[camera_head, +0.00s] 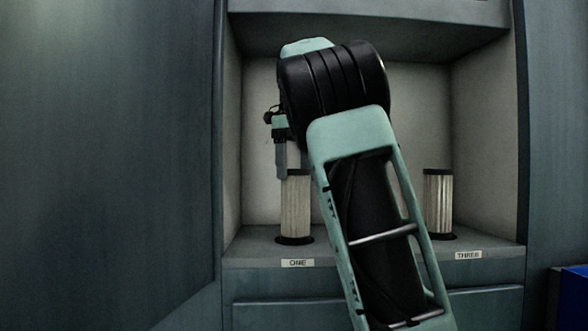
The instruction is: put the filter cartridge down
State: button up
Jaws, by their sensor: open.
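A pale pleated filter cartridge (295,210) with a dark top and dark base stands upright on the shelf behind the label ONE. A second, similar filter cartridge (438,205) stands upright behind the label THREE. My gripper (284,172) is open at the top of the cartridge at ONE. A grey finger overlaps the cartridge's upper left edge in the picture. Whether it touches the cartridge, I cannot tell. The other finger is not clearly seen. My arm hides the middle of the shelf and part of the cartridge top.
The cartridges stand in a recessed bay with side walls and an overhang (370,18) above. The shelf's front edge carries the labels ONE (297,263) and THREE (468,255). A blue container (574,298) is at the lower right.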

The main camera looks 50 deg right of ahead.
notch_tip(320, 180, up, 5)
jog(key=p, duration=0.3)
jog(key=shift+f, duration=0.1)
jog(key=shift+f, duration=0.1)
dwell(0.4)
